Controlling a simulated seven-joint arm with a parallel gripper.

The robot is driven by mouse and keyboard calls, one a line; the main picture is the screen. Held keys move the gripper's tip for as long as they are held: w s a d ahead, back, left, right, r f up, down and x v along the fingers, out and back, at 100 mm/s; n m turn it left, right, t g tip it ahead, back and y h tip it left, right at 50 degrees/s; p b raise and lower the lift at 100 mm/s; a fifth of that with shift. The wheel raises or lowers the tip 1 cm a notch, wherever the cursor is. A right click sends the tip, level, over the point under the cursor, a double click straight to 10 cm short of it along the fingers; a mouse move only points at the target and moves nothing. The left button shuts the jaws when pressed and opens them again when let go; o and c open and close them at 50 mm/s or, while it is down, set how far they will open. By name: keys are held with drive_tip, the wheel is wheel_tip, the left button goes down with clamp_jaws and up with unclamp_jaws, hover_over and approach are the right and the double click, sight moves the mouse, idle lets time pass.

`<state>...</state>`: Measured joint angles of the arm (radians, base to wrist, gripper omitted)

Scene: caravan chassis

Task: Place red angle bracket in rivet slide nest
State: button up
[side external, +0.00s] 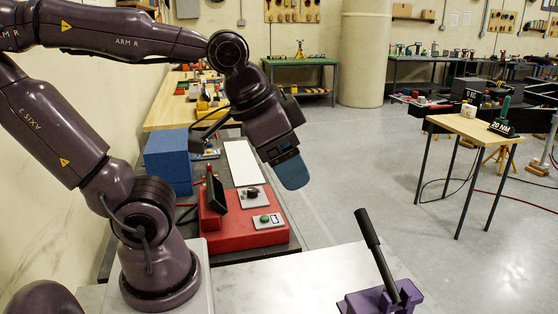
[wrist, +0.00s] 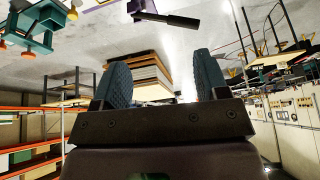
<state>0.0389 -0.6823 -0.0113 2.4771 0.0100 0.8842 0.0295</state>
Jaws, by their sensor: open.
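My gripper (side external: 291,172) hangs at mid-height, above and behind the red machine base in the side external view. Its blue fingers overlap there. In the wrist view the two fingers (wrist: 160,62) stand apart with nothing held between them. I cannot make out a red angle bracket in either view. I cannot pick out the rivet slide nest with certainty. A purple fixture with a long black lever (side external: 374,248) stands at the front edge, partly cut off. A purple part with a dark lever (wrist: 170,18) also shows at the top of the wrist view.
A red machine base (side external: 245,234) with a dark upright panel and controls stands below my gripper. A blue block (side external: 168,160) and a white panel (side external: 242,162) are behind it. A small wooden table (side external: 468,127) stands right.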

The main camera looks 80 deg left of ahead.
drive_tip(key=shift+s+a+r+n, duration=0.15)
drive_tip(key=shift+s+a+n, duration=0.3)
drive_tip(key=shift+s+n, duration=0.1)
drive_tip(key=c, duration=0.4)
drive_tip(key=w+d+f+n+g, duration=0.1)
drive_tip(key=d+f+n+g, duration=0.2)
drive_tip(key=d+f+n, duration=1.1)
drive_tip(key=w+d+f+n+g, duration=0.2)
drive_tip(key=d+f+n, duration=0.6)
drive_tip(key=d+n, duration=1)
drive_tip(key=a+f+n, duration=0.1)
drive_tip(key=f, duration=0.3)
drive_tip(key=a+f+n, duration=0.1)
drive_tip(key=f, duration=0.3)
drive_tip(key=a+f+n, duration=0.1)
drive_tip(key=f, duration=0.3)
drive_tip(key=shift+s+a+f, duration=0.1)
drive_tip(key=shift+s+f, duration=0.05)
drive_tip(key=shift+f, duration=0.15)
